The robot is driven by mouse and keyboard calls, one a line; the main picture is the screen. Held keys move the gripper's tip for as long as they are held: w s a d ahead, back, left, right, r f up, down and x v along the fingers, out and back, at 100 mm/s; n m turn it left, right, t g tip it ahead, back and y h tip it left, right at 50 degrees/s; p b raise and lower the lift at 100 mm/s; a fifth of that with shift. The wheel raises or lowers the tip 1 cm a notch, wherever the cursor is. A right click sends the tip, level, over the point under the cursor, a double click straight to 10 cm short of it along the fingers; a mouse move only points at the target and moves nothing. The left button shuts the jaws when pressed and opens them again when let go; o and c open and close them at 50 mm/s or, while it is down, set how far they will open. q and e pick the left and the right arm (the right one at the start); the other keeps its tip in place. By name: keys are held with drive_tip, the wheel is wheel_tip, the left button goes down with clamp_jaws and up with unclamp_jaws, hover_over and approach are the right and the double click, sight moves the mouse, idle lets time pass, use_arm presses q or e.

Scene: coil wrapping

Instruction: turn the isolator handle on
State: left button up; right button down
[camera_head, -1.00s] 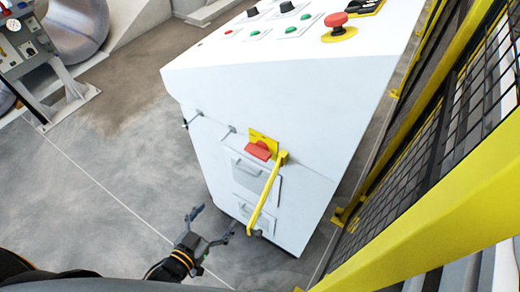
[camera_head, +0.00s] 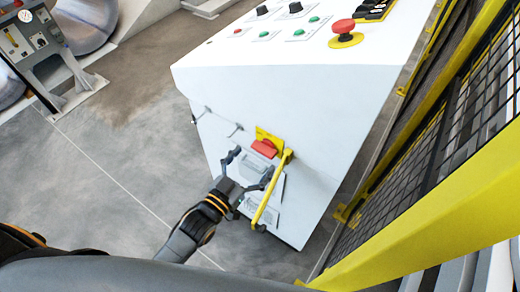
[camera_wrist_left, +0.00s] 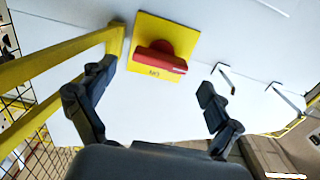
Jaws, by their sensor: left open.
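The isolator handle (camera_head: 265,148) is a red bar on a yellow plate (camera_head: 270,137), fixed to the front of the white control cabinet (camera_head: 290,100). In the left wrist view the red handle (camera_wrist_left: 160,57) lies crosswise on its yellow plate (camera_wrist_left: 180,35), with small lettering below it. My left gripper (camera_head: 249,170) is open and empty, just below and in front of the handle. In the left wrist view its two fingers (camera_wrist_left: 155,95) stand wide apart on either side of the handle, apart from it. My right gripper is not in view.
A yellow bar (camera_head: 268,195) stands out from the cabinet right of the handle, close to my left gripper's finger. A yellow fence (camera_head: 440,215) with black mesh runs along the right. A red emergency button (camera_head: 343,29) sits on top. Grey floor (camera_head: 110,190) is clear at left.

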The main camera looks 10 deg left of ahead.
sight(261, 153)
use_arm(q)
drive_tip(key=shift+x, duration=1.65)
drive_tip(key=c, duration=1.2)
drive_tip(key=shift+o, duration=0.2)
